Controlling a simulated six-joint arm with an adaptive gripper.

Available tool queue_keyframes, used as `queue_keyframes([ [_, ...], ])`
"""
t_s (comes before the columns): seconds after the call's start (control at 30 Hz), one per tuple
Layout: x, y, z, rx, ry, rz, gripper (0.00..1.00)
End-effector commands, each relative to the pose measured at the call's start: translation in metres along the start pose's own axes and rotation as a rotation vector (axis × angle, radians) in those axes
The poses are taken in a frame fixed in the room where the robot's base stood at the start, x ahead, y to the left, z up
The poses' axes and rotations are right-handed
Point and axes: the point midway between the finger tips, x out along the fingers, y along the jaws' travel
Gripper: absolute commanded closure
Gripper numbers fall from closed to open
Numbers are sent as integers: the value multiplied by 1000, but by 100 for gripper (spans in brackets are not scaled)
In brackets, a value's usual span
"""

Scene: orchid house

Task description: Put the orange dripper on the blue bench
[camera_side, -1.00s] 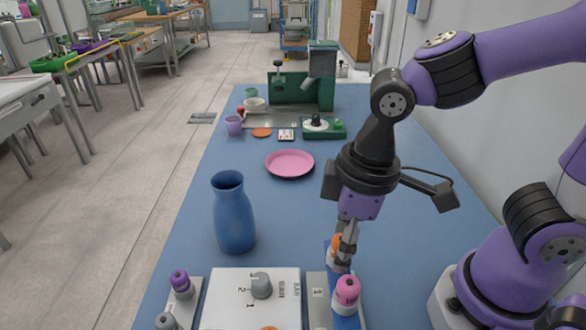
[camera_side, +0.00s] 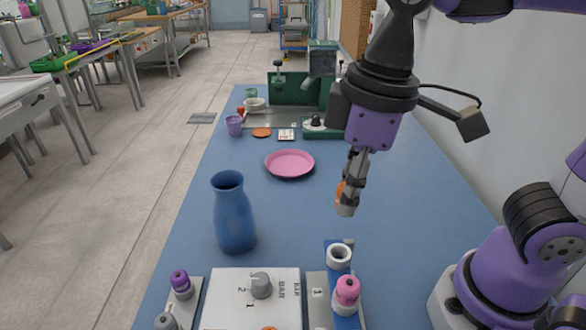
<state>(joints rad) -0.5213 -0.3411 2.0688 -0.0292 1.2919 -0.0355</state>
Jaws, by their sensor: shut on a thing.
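The orange dripper (camera_side: 340,193) is held in my gripper (camera_side: 347,205), which is shut on it. Only a sliver of it shows past the fingers, which hide the rest. It hangs in the air above the blue bench (camera_side: 300,205), apart from the surface. Below it and toward the camera, a white ring-shaped holder (camera_side: 339,256) stands empty on a blue strip. A pink dripper (camera_side: 347,291) stands in front of that holder on the same strip.
A blue vase (camera_side: 234,215) stands left of my gripper. A pink plate (camera_side: 290,164) lies farther back. A white panel with a grey knob (camera_side: 261,285) and a purple-topped piece (camera_side: 181,283) are at the front. Green equipment (camera_side: 290,90) stands at the back. The bench's right side is clear.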

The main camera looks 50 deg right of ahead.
Motion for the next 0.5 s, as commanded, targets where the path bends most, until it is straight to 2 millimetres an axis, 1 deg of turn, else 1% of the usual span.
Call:
queue_keyframes([
  [0.07, -8, 6, -6, 31, 0, 4, 94],
  [0.17, -12, 24, -21, 120, -4, 14, 94],
  [0.27, -7, 59, -42, 269, -9, 31, 94],
  [0.3, -3, 78, -51, 342, -9, 40, 94],
  [0.37, 4, 110, -61, 459, -11, 54, 94],
  [0.4, 9, 134, -66, 538, -12, 64, 94],
  [0.47, 18, 169, -69, 653, -10, 80, 94],
  [0.5, 25, 192, -68, 725, -11, 89, 94],
])
